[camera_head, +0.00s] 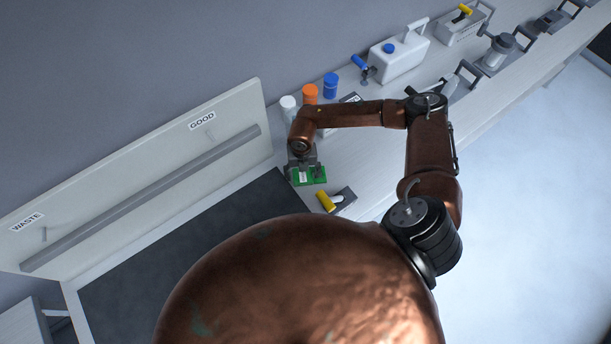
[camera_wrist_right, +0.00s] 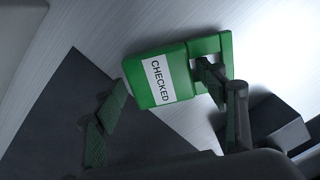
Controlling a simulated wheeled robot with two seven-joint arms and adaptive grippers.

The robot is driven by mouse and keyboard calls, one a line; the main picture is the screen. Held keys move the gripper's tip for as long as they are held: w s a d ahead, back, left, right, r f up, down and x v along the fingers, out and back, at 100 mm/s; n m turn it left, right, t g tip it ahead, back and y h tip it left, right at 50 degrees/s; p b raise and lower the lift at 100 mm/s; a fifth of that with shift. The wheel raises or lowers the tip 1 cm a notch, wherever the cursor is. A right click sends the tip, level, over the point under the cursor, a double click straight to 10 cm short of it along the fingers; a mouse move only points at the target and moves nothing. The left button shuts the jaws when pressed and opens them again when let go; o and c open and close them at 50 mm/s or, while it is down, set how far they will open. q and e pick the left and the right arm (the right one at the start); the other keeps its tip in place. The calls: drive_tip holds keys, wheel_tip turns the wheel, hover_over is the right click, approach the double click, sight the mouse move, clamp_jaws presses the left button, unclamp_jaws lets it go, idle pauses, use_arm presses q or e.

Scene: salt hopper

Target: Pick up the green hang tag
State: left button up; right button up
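The green hang tag (camera_head: 316,180) is by the near edge of the pale bench, next to the dark panel. In the right wrist view the tag (camera_wrist_right: 146,81) shows a white label reading CHECKED and a slotted end at upper right. My right gripper (camera_head: 302,165) is at the tag. In the wrist view the right gripper (camera_wrist_right: 165,95) is open, with one finger by the tag's left edge and the other over its slotted end. I cannot tell whether the fingers touch it. My left gripper is not in view.
A yellow-handled tool on a dark block (camera_head: 345,198) stands close to the tag. White (camera_head: 288,104), orange (camera_head: 310,94) and blue (camera_head: 330,84) capped containers stand behind my right arm. A white jug (camera_head: 400,60) is farther back. A board marked WASTE and GOOD (camera_head: 150,160) rises at left.

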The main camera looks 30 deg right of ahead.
sight(303, 175)
drive_tip(key=c, duration=0.9)
wheel_tip(303, 175, up, 10)
drive_tip(key=shift+b, duration=0.85)
